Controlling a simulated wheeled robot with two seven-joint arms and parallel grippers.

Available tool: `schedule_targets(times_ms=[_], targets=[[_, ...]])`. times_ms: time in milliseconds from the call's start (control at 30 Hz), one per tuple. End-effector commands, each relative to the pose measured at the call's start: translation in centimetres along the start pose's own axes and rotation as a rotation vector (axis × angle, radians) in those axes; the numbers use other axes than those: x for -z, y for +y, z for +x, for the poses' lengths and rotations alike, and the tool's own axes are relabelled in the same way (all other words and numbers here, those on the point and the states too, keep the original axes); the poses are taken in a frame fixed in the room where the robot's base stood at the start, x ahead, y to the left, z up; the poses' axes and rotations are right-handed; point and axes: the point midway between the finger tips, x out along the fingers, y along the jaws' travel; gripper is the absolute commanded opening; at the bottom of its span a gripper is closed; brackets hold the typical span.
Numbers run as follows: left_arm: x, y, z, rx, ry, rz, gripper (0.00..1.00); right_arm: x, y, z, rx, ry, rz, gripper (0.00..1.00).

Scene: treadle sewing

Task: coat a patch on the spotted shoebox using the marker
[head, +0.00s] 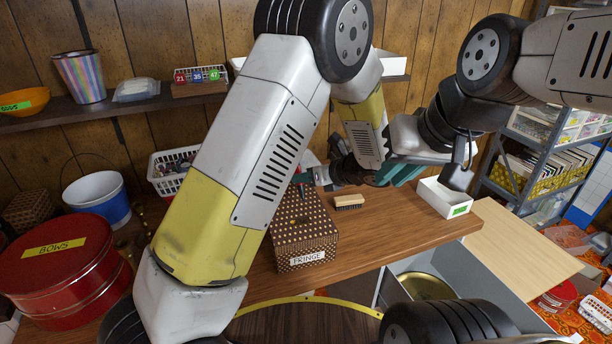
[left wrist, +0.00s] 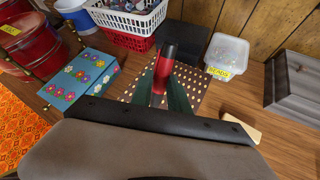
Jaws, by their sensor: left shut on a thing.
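The spotted shoebox (head: 307,243), dark brown with pale dots and a "FRINGE" label, sits on the wooden table in the head view. Its dotted lid (left wrist: 193,82) also shows in the left wrist view. My left gripper (head: 303,179) is over the box's far part, partly hidden by my arm. In the left wrist view its green fingers are shut on the marker (left wrist: 163,72), red with a dark end. Whether the marker touches the lid I cannot tell. My right gripper (head: 398,172) hangs over the table to the right, green fingers seen from the side, its opening unclear.
A red "BOWS" tin (head: 62,268) is at left. The left wrist view shows a flowered blue box (left wrist: 82,78) and a lidded tub (left wrist: 227,55).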

Motion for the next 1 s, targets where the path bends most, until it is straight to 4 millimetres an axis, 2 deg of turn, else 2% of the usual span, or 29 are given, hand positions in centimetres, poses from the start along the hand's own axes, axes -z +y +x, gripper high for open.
schedule_targets(times_ms=[367, 1000], targets=[[-2.6, 1.3, -1.2, -0.006, 0.001, -0.004, 0.0, 0.0, 0.0, 0.0, 0.0, 0.0, 0.0, 0.17], [-2.7, 1.3, -1.3, -0.006, 0.001, -0.003, 0.0, 0.0, 0.0, 0.0, 0.0, 0.0, 0.0, 0.17]])
